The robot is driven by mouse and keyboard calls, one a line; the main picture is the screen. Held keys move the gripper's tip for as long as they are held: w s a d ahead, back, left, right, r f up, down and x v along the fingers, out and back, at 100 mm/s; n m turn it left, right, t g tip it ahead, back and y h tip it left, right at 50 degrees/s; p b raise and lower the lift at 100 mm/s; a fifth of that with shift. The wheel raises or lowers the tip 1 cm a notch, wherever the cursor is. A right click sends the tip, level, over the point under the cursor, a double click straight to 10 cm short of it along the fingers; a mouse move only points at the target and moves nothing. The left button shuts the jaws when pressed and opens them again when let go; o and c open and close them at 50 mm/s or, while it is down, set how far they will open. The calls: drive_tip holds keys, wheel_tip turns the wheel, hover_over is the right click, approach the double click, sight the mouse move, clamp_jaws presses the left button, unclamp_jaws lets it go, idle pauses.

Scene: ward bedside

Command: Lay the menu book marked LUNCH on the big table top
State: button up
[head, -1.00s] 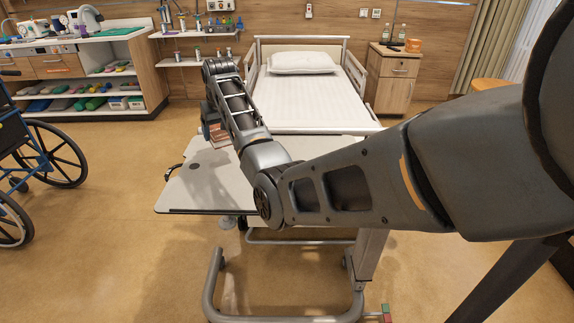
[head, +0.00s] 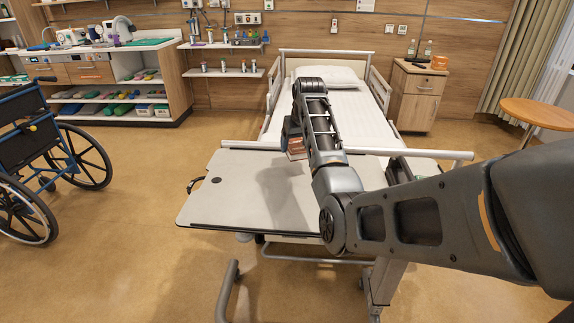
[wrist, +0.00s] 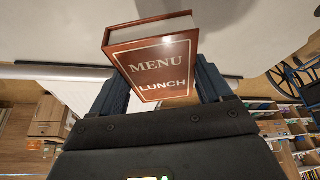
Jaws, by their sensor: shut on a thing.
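The menu book (wrist: 162,65) is reddish brown with pale page edges and reads MENU and LUNCH in the wrist view. My gripper (wrist: 163,84) is shut on it, with one dark finger on each side. In the head view the book (head: 296,148) shows only as a small brown patch, partly hidden by my gripper (head: 292,138). It is over the far part of the big table top (head: 225,200), a pale grey board. The height of the book above the board is hard to tell. My arm hides the board's right part.
A bed (head: 345,105) stands behind the table, with a pale rail (head: 420,153) between. A wheelchair (head: 50,150) is on the left, a bedside cabinet (head: 415,95) at the back right. The visible left and front of the table top are bare.

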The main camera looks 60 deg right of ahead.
sight(284, 171)
drive_tip(key=a, duration=0.1)
drive_tip(key=w+a+f, duration=0.2)
drive_tip(key=shift+w+a+f, duration=0.15)
drive_tip(key=shift+a+f, duration=0.1)
drive_tip(key=shift+a, duration=0.1)
drive_tip(key=shift+f+p, duration=0.35)
drive_tip(key=shift+f, duration=1.65)
drive_tip(key=o, duration=1.2)
drive_tip(key=shift+f, duration=0.15)
drive_tip(key=v, duration=1.2)
